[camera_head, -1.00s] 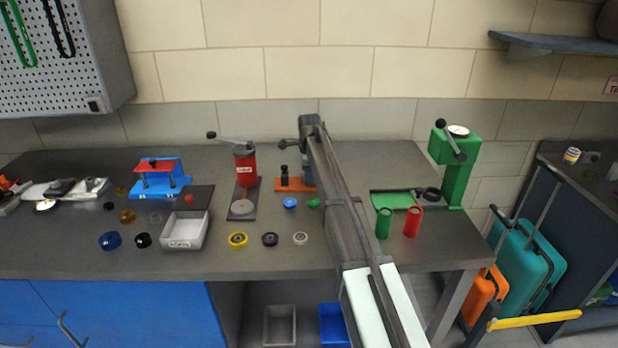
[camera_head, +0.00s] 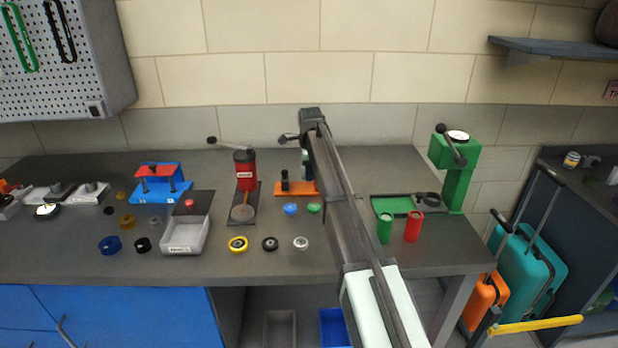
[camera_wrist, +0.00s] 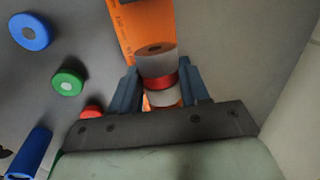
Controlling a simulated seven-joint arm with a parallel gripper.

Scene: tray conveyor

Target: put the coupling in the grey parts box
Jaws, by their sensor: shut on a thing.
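My gripper (camera_wrist: 161,85) is shut on the coupling (camera_wrist: 158,72), a short cylinder with pale grey ends and a red band, in the wrist view. The coupling sits between the two blue-grey fingers, above an orange base (camera_wrist: 134,28). In the head view my arm hides most of the gripper, above the back of the bench near the orange fixture (camera_head: 296,188). The grey parts box (camera_head: 185,236), open with a label on its front, stands on the bench to the left and looks empty.
A red press (camera_head: 245,172) with a long lever stands between the gripper and the box. A blue fixture (camera_head: 160,184) stands behind the box. Green (camera_head: 384,228) and red (camera_head: 413,227) cylinders stand at right.

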